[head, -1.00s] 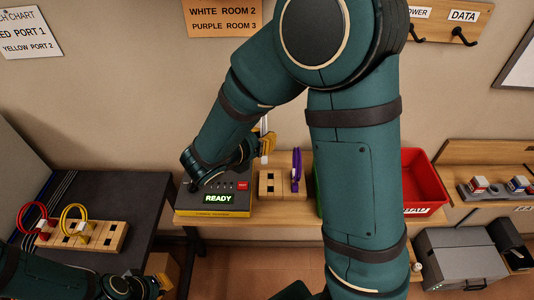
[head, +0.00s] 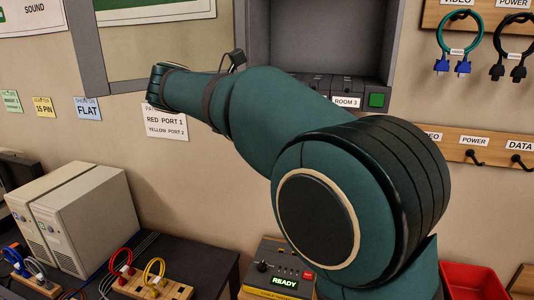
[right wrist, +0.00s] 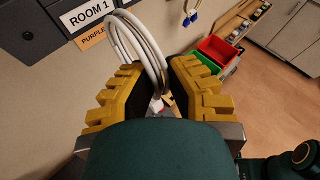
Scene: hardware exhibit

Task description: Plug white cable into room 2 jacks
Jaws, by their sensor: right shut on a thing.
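In the right wrist view my right gripper (right wrist: 162,76) has its yellow fingers shut on the white cable (right wrist: 143,42), which loops up above the fingertips. Its lower end between the fingers is mostly hidden. In the head view my right arm crosses the middle and hides the gripper and cable. A grey wall cabinet (head: 318,40) has a dark row of panels along its bottom, with a ROOM 3 label (head: 346,102) at right. A ROOM 1 label (right wrist: 88,14) shows on grey panels in the right wrist view. Room 2 jacks cannot be made out. My left gripper is out of view.
The READY box (head: 281,270) stands on the low bench. A wooden block (head: 152,287) with red and yellow cable loops sits on the dark table, near beige computers (head: 75,215). Red (right wrist: 216,52) and green (right wrist: 205,66) bins stand below. Cables hang at upper right.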

